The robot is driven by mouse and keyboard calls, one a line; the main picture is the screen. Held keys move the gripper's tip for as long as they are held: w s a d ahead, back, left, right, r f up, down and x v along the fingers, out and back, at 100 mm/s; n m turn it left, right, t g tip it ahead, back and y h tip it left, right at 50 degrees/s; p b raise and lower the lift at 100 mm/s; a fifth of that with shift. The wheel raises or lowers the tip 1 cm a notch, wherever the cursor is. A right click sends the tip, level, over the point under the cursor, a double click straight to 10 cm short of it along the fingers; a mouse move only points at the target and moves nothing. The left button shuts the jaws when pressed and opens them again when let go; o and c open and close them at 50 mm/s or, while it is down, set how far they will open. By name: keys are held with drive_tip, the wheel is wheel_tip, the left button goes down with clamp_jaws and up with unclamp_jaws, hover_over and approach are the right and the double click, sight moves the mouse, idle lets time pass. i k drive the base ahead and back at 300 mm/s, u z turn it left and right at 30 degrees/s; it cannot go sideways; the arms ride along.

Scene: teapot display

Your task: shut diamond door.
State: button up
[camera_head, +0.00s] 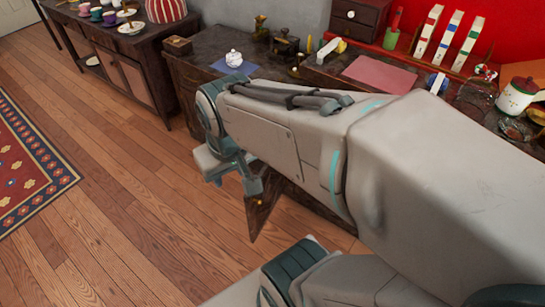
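A dark wooden door panel (262,218) stands out from the low dark cabinet (188,97), below my arm. A small brassy spot, perhaps its knob, shows on it. No diamond mark is visible, so I cannot tell for sure that this is the diamond door. My gripper (232,178) is just left of the panel, above the wooden floor. My forearm hides most of the cabinet front and part of the panel. I cannot tell whether the gripper touches the panel or how far its fingers are apart.
On the cabinet top are a white teapot (234,59) on a blue cloth, a pink mat (380,75) and upright books (450,38). A second cabinet (115,60) with cups stands at the upper left. Open floor and a red rug (28,165) lie to the left.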

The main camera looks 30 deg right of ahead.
sight(259, 207)
drive_tip(key=z, duration=0.85)
drive_tip(key=i, duration=0.5)
drive_tip(key=z, duration=1.95)
drive_tip(key=k, duration=1.2)
drive_tip(key=u, duration=1.55)
drive_tip(key=i, duration=0.5)
drive_tip(key=u, duration=0.05)
